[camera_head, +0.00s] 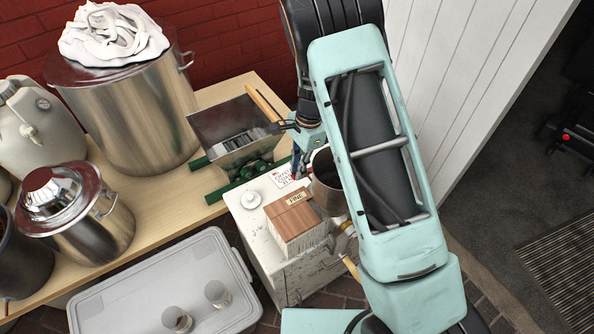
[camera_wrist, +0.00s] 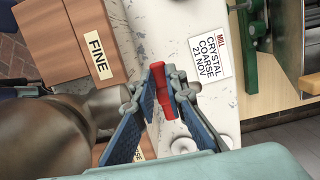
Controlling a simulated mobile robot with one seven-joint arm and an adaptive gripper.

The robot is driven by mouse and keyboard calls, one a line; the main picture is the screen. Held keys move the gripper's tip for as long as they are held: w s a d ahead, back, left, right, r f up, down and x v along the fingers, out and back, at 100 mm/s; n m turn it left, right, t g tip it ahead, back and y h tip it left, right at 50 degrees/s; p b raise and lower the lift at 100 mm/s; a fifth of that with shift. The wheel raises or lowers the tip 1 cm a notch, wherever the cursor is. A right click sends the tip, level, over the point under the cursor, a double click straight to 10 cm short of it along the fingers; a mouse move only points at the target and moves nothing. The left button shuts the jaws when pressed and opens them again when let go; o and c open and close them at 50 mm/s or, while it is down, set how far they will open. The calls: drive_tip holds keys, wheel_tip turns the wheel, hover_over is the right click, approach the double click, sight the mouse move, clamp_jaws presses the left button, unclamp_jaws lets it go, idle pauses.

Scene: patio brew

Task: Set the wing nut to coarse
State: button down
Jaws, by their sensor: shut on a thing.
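My gripper (camera_wrist: 163,100) is shut on a small red piece (camera_wrist: 158,76), which sits between the blue finger pads above the white cabinet top. I cannot tell whether this red piece is the wing nut. In the head view my gripper (camera_head: 299,160) is partly hidden by my own arm, beside the mill. The mill has a steel hopper (camera_head: 222,125) and a green frame (camera_head: 238,190); part of its green metalwork (camera_wrist: 256,25) shows at the wrist view's upper right. A card (camera_wrist: 208,58) reading "MILL CRYSTAL COARSE 21 NOV" lies by my fingers. No wing nut is clearly seen on the mill.
A wooden-lidded box (camera_head: 296,217) marked FINE and a metal vessel (camera_head: 325,181) stand close by on the white cabinet (camera_head: 262,245). A small white round object (camera_head: 251,200) is there too. Steel pots (camera_head: 135,110) stand on the wooden bench (camera_head: 160,187). A grey lidded bin (camera_head: 140,283) stands in front.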

drive_tip(key=shift+w+d+r+g+y+b, duration=0.25)
drive_tip(key=shift+g+y, duration=0.3)
drive_tip(key=shift+y, duration=0.3)
drive_tip(key=shift+w+d+r+g+y+b, duration=0.15)
drive_tip(key=shift+d+g+y+b, duration=0.2)
drive_tip(key=shift+g+y, duration=0.35)
drive_tip(key=shift+y, duration=0.35)
drive_tip(key=c, duration=2)
unclamp_jaws()
drive_tip(key=shift+o, duration=0.2)
drive_tip(key=v, duration=1.2)
